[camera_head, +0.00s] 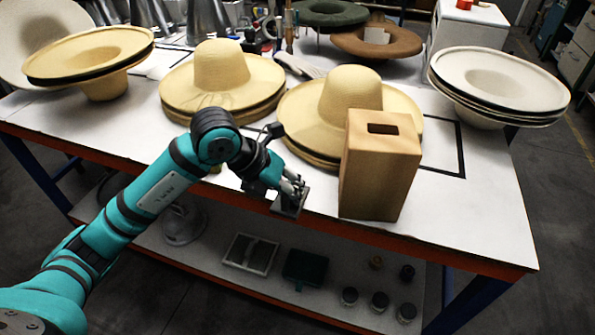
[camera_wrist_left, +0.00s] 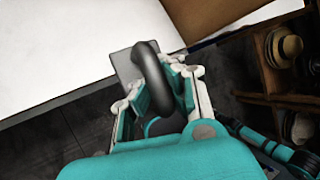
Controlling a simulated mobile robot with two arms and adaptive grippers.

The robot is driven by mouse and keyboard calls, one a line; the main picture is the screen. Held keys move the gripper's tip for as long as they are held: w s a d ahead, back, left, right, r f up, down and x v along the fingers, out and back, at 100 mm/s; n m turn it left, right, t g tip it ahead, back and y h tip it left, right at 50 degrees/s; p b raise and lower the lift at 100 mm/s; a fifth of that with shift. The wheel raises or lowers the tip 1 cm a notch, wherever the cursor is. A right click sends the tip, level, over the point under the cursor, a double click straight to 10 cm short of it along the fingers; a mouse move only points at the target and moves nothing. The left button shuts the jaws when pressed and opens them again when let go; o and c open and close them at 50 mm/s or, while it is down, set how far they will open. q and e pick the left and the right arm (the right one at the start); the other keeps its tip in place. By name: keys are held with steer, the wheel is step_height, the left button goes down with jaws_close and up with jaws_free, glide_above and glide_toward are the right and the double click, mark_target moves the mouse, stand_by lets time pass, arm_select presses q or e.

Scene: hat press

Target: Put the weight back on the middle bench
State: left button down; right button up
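The weight is a dark grey metal block (camera_head: 289,205) with a curved handle. It shows at the front edge of the white-topped bench (camera_head: 480,215), left of a tan box. My left gripper (camera_head: 295,184) is at its top. In the left wrist view the thick handle (camera_wrist_left: 150,70) passes between the two fingers of my left gripper (camera_wrist_left: 162,92), which appear closed on it. The flat block (camera_wrist_left: 124,64) shows behind the handle, overlapping the bench edge. Whether its underside touches the bench is hidden. My right gripper is not in view.
The tan box (camera_head: 382,170) with a slot on top stands close right of the weight. Straw hat stacks (camera_head: 222,75) (camera_head: 350,100) sit behind, and pale hats (camera_head: 495,85) at the right. A lower shelf holds jars (camera_head: 380,301). The bench's front right corner is clear.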

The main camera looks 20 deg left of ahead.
arm_select(q)
steer(key=w, duration=0.3)
steer(key=w+a+p, duration=0.1)
steer(key=w, duration=0.5)
steer(key=shift+w+a+f, duration=0.15)
steer(key=shift+a+f, duration=0.15)
steer(key=shift+w+p, duration=0.3)
steer(key=shift+f, duration=0.45)
step_height(320, 180, down, 2)
steer(key=shift+f+p, duration=0.1)
steer(key=shift+p, duration=0.3)
steer(key=shift+a+f, duration=0.1)
steer(key=shift+f, duration=0.2)
steer(key=c, duration=2)
jaws_free()
steer(key=shift+f, duration=0.2)
steer(key=o, duration=0.5)
